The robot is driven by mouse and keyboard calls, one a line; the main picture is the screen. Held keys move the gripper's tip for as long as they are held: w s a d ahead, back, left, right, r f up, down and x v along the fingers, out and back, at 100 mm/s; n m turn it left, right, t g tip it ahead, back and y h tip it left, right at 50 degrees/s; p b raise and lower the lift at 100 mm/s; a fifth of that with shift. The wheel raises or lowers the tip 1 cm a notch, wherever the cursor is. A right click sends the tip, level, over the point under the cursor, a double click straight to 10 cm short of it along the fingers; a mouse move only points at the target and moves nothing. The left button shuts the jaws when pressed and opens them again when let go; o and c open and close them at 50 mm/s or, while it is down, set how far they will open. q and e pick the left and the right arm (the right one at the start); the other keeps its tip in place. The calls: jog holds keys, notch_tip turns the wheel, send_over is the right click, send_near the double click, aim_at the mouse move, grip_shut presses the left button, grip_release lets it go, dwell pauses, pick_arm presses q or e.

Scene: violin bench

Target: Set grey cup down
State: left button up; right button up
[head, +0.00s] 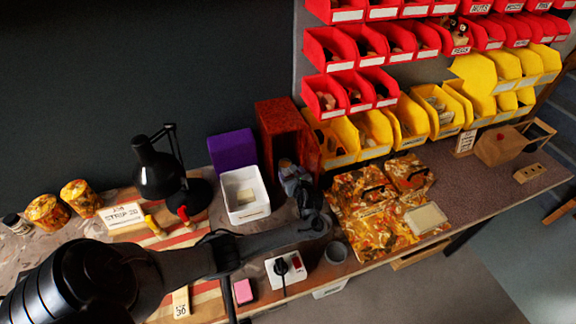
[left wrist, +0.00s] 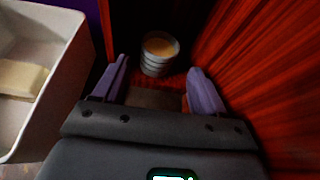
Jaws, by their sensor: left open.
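A round grey banded cup (left wrist: 157,62) with a tan inside stands upright inside the red box, seen in the left wrist view. My left gripper (left wrist: 155,88) is open, its purple-grey fingers apart on either side, just short of the cup. I cannot tell whether they touch it. In the head view my left gripper (head: 293,176) is at the front of the red box (head: 280,125), and the cup inside is hard to make out. Another grey cup (head: 336,253) stands on the bench's front edge. My right gripper is not in view.
A white bin (head: 232,207) with a pale block stands left of the box, before a purple block (head: 232,150). The box wall (left wrist: 265,75) is close on the gripper's right. A black lamp (head: 165,175) and a white socket box (head: 285,270) stand nearby.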

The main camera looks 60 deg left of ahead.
pick_arm(q)
jog(key=shift+p+v, duration=0.6)
jog(key=shift+v, duration=1.35)
